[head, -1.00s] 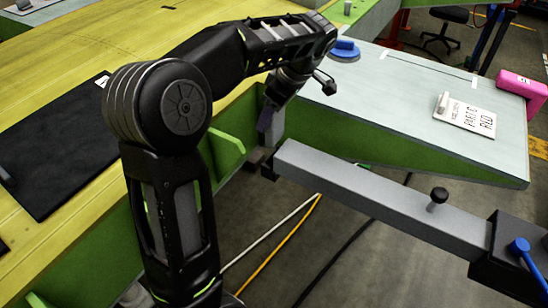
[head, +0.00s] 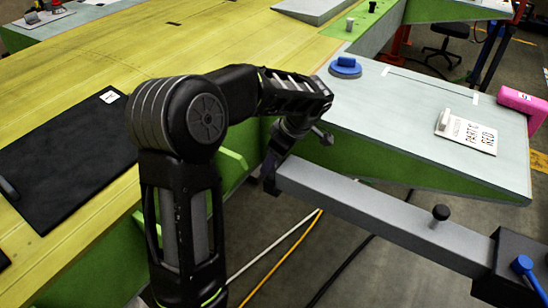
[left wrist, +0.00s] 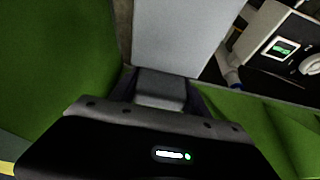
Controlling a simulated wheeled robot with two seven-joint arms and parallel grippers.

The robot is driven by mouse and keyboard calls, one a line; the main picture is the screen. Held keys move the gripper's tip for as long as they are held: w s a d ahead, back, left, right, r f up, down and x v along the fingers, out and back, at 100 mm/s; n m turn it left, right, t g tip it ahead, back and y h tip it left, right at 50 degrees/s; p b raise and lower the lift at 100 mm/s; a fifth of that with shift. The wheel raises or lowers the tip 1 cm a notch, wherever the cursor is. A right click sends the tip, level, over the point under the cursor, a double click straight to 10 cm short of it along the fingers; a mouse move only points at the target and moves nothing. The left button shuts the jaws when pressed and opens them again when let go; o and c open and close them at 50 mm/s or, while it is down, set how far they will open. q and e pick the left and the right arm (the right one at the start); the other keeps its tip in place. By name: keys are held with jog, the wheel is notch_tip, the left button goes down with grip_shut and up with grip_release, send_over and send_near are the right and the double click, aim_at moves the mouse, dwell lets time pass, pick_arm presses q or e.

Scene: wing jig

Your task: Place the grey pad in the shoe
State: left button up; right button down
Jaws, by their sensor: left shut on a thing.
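My left gripper (head: 272,168) is low at the near left end of the grey bar, in the gap beside the green-sided bench. In the left wrist view it is shut on a small grey block, the grey pad (left wrist: 160,90), which lies between the dark fingers. The pad sits close against the end of the light grey bar (left wrist: 180,38); I cannot tell whether it is seated. The shoe appears to be the dark fitting at that bar end, mostly hidden by the gripper. My right gripper is not in view.
A yellow panel (head: 120,60) with a black mat (head: 65,150) lies left. A blue disc (head: 345,67) and white card (head: 466,132) lie on the pale panel.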

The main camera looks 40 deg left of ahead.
aim_at(285, 163)
pick_arm(q)
jog(key=shift+f, duration=0.15)
jog(key=o, duration=1.4)
jog(key=shift+r, duration=0.2)
jog(key=shift+d+r, duration=0.1)
jog(key=shift+r, duration=0.1)
jog(key=b+v, duration=0.1)
jog(key=v, duration=0.7)
jog(key=p+v, duration=0.3)
jog(key=shift+r, duration=0.3)
